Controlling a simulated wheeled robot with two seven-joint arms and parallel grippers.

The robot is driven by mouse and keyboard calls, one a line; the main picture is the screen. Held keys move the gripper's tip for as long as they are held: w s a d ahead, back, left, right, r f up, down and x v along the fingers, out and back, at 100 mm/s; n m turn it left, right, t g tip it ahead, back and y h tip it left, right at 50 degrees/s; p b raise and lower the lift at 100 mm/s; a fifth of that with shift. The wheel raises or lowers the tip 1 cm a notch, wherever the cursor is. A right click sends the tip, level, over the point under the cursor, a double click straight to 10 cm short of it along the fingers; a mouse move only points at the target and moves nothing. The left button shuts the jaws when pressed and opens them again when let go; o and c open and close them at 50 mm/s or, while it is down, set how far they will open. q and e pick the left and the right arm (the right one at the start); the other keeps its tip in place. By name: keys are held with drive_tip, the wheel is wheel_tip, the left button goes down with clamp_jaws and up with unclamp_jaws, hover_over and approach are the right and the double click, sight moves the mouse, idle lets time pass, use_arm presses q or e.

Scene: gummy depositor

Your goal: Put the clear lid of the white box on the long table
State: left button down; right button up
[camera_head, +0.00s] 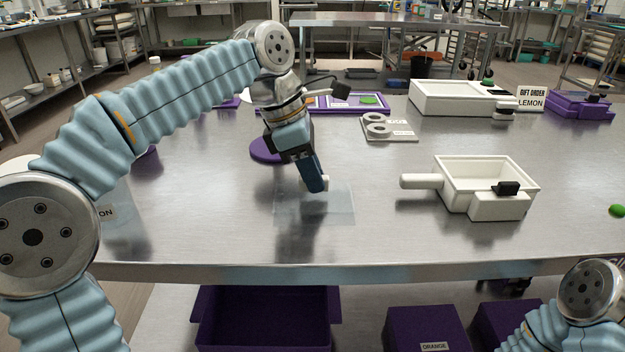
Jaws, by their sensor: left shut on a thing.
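The clear lid (340,208) is a faint transparent square at the middle of the long steel table (220,235). My left gripper (318,188) points down at the lid's upper edge and is shut on it. The lid looks flat, on or just above the table top; I cannot tell which. The white box (452,181), with a handle on its left and a small black part at its front right, stands open on the table to the right of the lid. My right gripper is out of view; only part of my right arm shows at the lower right.
Behind are a purple disc (266,150), a grey plate with two rings (389,129), a long white tray (440,98), a "GIFT ORDER LEMON" sign (531,98) and a purple box (580,106). A green candy (617,210) lies at the right. Purple bins (262,315) stand below the front edge.

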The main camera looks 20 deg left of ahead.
use_arm(q)
drive_tip(key=shift+f, duration=0.45)
drive_tip(key=c, duration=1.1)
unclamp_jaws()
drive_tip(key=shift+o, duration=0.2)
drive_tip(key=p+v, duration=0.4)
drive_tip(key=v, duration=0.8)
